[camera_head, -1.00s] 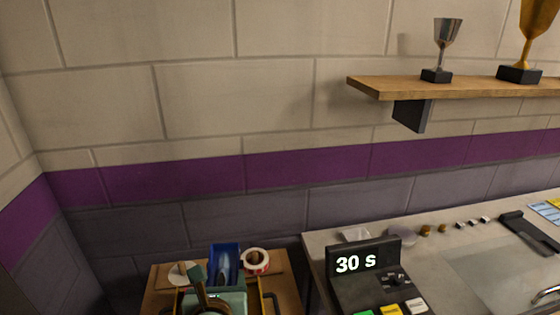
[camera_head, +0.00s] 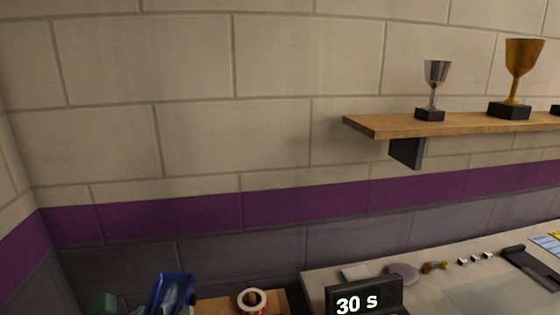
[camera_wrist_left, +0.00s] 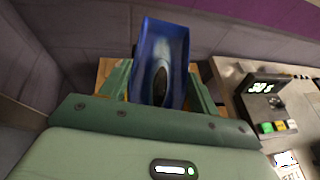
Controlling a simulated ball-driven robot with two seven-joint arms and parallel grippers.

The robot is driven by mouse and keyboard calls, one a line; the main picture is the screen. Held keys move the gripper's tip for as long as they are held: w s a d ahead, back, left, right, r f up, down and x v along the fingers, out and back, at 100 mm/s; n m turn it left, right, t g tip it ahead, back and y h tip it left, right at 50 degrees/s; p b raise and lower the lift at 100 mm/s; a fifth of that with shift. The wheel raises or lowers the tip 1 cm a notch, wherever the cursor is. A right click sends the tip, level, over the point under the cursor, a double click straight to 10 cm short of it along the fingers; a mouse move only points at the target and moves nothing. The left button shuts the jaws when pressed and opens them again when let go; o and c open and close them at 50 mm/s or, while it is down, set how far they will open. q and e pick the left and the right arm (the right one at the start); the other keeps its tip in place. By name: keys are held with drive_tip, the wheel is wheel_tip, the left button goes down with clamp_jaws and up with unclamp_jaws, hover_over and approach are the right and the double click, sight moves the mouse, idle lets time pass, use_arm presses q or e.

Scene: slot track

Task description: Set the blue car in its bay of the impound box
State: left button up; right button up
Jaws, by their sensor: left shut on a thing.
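My left gripper (camera_wrist_left: 162,92), green, is shut on a blue trough-shaped object (camera_wrist_left: 163,45). The object has raised side walls and a dark and pale oval shape inside, and it is tilted. I cannot tell whether it is the blue car. In the head view the blue object (camera_head: 173,290) shows at the bottom edge, left of the tape roll, with only bits of green gripper beside it. No impound box or bay can be made out. My right gripper is not in view.
A red and white tape roll (camera_head: 252,301) sits on a small wooden surface (camera_head: 215,304). Right of it a grey counter (camera_head: 460,290) carries a dark timer (camera_head: 365,294) reading 30 s and several small parts. A wooden shelf (camera_head: 460,123) with trophies hangs above.

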use_arm(q)
drive_tip(key=shift+w+r, duration=0.1)
drive_tip(key=shift+d+r, duration=0.2)
drive_tip(key=w+d+f+n+y, duration=0.1)
drive_tip(key=w+d+f, duration=0.2)
drive_tip(key=d+f, duration=0.2)
drive_tip(key=w+d+f+n+y, duration=0.1)
drive_tip(key=w+d+f, duration=0.2)
drive_tip(key=f, duration=0.6)
drive_tip(key=shift+w+d+f+y, duration=0.25)
drive_tip(key=shift+d+f+y, duration=0.05)
drive_tip(key=shift+d, duration=0.75)
wheel_tip(320, 180, down, 9)
drive_tip(key=b, duration=0.3)
drive_tip(key=shift+r, duration=0.15)
drive_tip(key=shift+f, duration=0.45)
drive_tip(key=shift+f, duration=0.1)
